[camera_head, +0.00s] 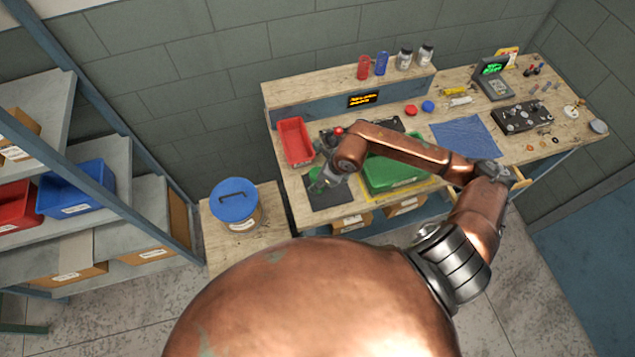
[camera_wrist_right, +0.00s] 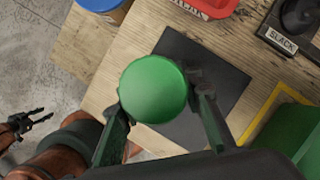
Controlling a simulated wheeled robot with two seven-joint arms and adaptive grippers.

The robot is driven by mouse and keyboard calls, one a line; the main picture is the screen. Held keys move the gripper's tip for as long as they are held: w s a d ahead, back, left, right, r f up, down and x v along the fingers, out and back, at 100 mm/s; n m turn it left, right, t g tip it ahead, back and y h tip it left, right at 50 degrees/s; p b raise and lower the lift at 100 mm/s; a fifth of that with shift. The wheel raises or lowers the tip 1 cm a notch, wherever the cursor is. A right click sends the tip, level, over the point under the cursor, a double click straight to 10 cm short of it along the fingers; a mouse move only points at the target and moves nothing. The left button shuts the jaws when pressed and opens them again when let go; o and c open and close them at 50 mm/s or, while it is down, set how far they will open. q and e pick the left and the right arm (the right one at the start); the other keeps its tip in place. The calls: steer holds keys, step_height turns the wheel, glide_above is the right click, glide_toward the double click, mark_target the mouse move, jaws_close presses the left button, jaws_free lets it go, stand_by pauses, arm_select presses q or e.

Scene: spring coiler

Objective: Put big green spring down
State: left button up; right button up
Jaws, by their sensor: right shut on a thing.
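My right gripper (camera_head: 322,182) is over the left front part of the workbench (camera_head: 292,188). In the right wrist view, my right gripper (camera_wrist_right: 160,108) is shut on the big green spring (camera_wrist_right: 153,88), which shows end-on as a smooth round green face between the fingers. The spring is over or beside a dark mat (camera_wrist_right: 222,85); I cannot tell whether it touches it. The mat also shows in the head view (camera_head: 325,199). My left gripper (camera_wrist_right: 28,122) shows at the left edge of the right wrist view, open and empty, away from the bench.
A red tray (camera_head: 295,143) lies behind the mat. A green tray (camera_head: 393,175) on a yellow-edged area is to its right. A device labelled SLACK (camera_wrist_right: 283,38) stands close by. A blue-lidded bucket (camera_head: 234,202) stands left of the bench. A blue mat (camera_head: 466,136) lies further right.

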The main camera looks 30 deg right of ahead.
steer(key=shift+f, duration=0.7)
steer(key=shift+f, duration=0.15)
steer(key=o, duration=1.3)
steer(key=b+v, duration=0.1)
steer(key=v, duration=1.1)
steer(key=shift+d, duration=0.15)
